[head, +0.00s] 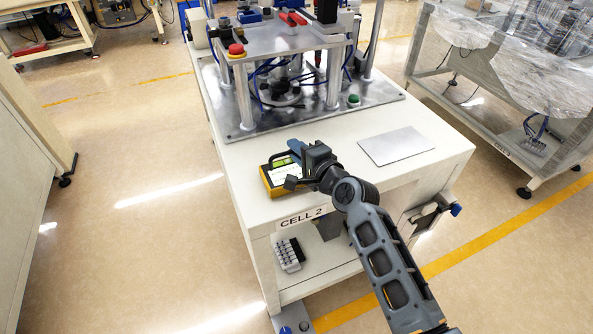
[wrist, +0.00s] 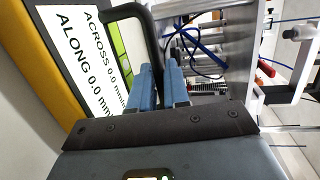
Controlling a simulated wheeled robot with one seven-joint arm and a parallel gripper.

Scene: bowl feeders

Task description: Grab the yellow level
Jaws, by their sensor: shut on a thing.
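The yellow level (head: 267,184) is a yellow and dark box on the front left of the white bench top, next to the CELL 2 label. In the wrist view the level (wrist: 40,58) shows a yellow edge, a white display reading "ALONG 0.0 mm" and "ACROSS 0.0 mm", green vial windows and a black handle (wrist: 138,10). My gripper (head: 293,148) is at the level in the head view. In the wrist view its blue fingers (wrist: 170,82) are shut on the black handle. The exact contact is partly hidden by the fingers.
A metal fixture plate (head: 233,119) with posts, an emergency stop button (head: 236,50) and a green button (head: 353,100) stands behind the level. A flat grey plate (head: 396,146) lies to the right. A wrapped machine (head: 480,65) stands at far right.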

